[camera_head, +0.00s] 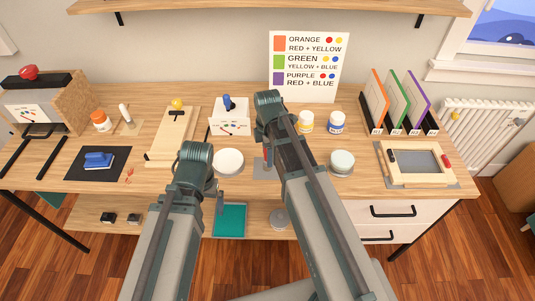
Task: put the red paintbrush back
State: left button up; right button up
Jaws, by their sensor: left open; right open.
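A small red upright part (266,153), perhaps the red paintbrush, shows beside my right forearm above a grey mat (262,172); the arm hides most of it. A white box (230,127) with small coloured pictures on its front stands behind, with a blue item (227,102) at its top. My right gripper (268,139) is open near the red part, largely hidden by its own arm. My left gripper (220,203) is open and empty near the table's front edge, in front of a white round dish (229,161).
Paint jars (306,122) and (337,122) and a pale round pot (342,163) stand right of my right arm. A wooden board (172,137) lies left. A framed screen (418,163) and upright coloured panels (398,103) fill the right side.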

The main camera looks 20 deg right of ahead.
jog(key=shift+r, duration=0.15)
notch_tip(320, 180, up, 12)
jog(key=p, duration=1.2)
jog(key=shift+r, duration=0.1)
jog(key=shift+s+a, duration=0.15)
jog(key=shift+s, duration=0.05)
jog(key=s+a+m+h, duration=0.1)
jog(key=s+a+m, duration=0.9)
jog(key=s+m, duration=0.4)
jog(key=shift+a, duration=0.1)
